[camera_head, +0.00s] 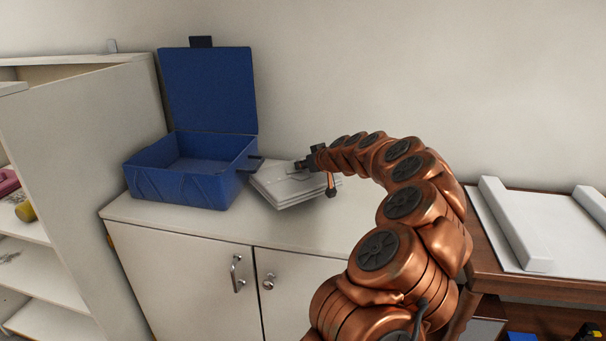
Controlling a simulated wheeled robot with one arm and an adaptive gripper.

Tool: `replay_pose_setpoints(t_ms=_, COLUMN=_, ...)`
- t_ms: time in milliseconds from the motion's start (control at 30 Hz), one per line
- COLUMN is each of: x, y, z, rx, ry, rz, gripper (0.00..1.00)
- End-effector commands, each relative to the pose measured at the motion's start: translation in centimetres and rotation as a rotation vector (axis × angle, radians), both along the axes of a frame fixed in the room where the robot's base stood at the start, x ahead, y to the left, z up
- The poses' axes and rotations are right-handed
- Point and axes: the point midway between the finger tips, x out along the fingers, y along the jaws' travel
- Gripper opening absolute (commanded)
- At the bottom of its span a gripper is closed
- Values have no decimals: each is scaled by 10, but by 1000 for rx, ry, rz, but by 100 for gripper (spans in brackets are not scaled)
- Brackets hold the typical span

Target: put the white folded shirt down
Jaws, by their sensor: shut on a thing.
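The white folded shirt (273,188) is a flat, layered, pale bundle over the white cabinet top, just right of the blue box. It sits tilted, and its front corner reaches toward the cabinet's front edge. I cannot tell whether its underside touches the cabinet top. My gripper (308,172) is shut on the shirt at its right side. The gripper's far finger and part of the shirt's right end are hidden behind my wrist and arm, which come in from the lower right.
An open blue box (180,187) with its lid raised stands on the white cabinet (190,264), close to the shirt. A shelf unit (90,130) stands left. A brown table (487,255) with a white padded tray (540,225) stands right. Bare cabinet top lies in front of the box.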

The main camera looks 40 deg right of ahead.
Motion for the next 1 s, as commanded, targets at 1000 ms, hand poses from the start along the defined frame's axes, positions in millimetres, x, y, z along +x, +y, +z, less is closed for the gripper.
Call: replay_pose_setpoints(t_ms=1000, x=6, y=-1, z=-37, rx=0, ry=0, rz=1, gripper=37)
